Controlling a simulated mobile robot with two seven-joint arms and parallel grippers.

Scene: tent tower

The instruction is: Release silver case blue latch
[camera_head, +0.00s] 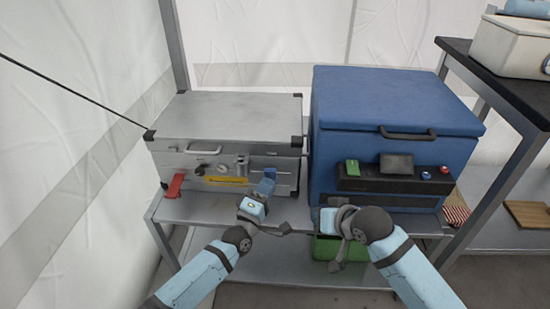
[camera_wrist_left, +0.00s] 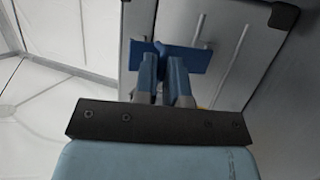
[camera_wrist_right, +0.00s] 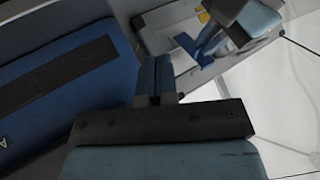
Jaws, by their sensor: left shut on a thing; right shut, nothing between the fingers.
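The silver case (camera_head: 226,120) stands on the metal table at the left, its lid down. The blue latch (camera_head: 264,188) is on the right part of its front face. A red latch (camera_head: 174,185) sticks out at the left of that face. My left gripper (camera_head: 259,196) is at the blue latch, and in the left wrist view its fingers (camera_wrist_left: 166,75) are shut on the blue latch plate (camera_wrist_left: 195,60). My right gripper (camera_head: 326,215) is in front of the blue box, and in the right wrist view its fingers (camera_wrist_right: 157,78) are shut and empty.
A large blue box (camera_head: 390,105) with a handle, green switch and buttons stands close to the case's right. A green container (camera_head: 335,250) is on the lower shelf. A black-topped table (camera_head: 500,85) holds a white box (camera_head: 515,40) at the right.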

